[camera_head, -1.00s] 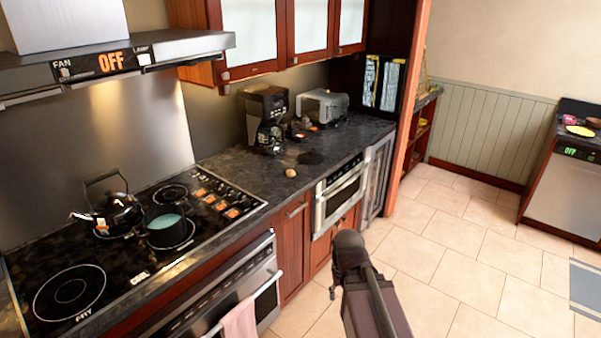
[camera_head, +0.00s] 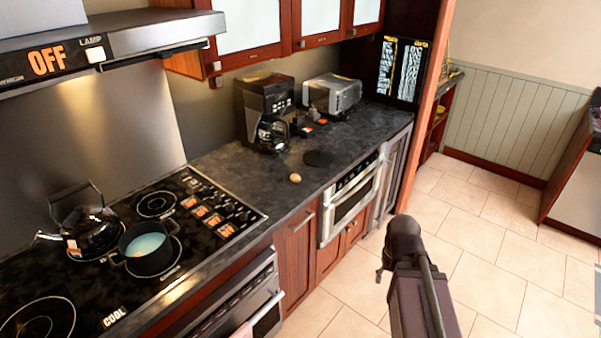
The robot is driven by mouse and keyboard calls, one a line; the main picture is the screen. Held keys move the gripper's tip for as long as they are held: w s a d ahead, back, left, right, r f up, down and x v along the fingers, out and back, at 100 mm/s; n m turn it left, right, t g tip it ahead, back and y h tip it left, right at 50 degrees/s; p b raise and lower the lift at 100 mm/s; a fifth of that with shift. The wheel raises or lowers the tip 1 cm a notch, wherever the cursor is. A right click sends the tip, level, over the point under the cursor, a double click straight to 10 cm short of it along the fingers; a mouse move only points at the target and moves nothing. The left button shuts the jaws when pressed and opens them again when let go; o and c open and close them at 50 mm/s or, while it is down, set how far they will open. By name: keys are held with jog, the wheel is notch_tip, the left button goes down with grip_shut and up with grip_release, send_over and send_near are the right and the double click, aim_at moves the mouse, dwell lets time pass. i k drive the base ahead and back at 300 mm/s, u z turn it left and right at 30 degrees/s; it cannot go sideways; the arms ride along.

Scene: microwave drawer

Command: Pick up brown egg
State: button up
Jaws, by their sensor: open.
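The brown egg (camera_head: 295,178) is small and rounded. It lies on the dark stone counter (camera_head: 235,165), near its front edge, between the cooktop and a dark round patch. Part of my own arm rises from the bottom edge, over the floor, to the right of the egg and well apart from it. My gripper's fingers cannot be made out in the head view. Nothing covers the egg.
A coffee maker (camera_head: 268,110) and a toaster (camera_head: 332,95) stand behind the egg. A kettle (camera_head: 85,225) and a pot (camera_head: 147,248) are on the cooktop (camera_head: 75,285). A built-in microwave drawer (camera_head: 350,198) sits below the counter. The tiled floor (camera_head: 490,235) is open.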

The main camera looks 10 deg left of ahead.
aim_at(295, 178)
jog(key=u, duration=0.2)
jog(key=i, duration=1.05)
jog(key=u, duration=0.45)
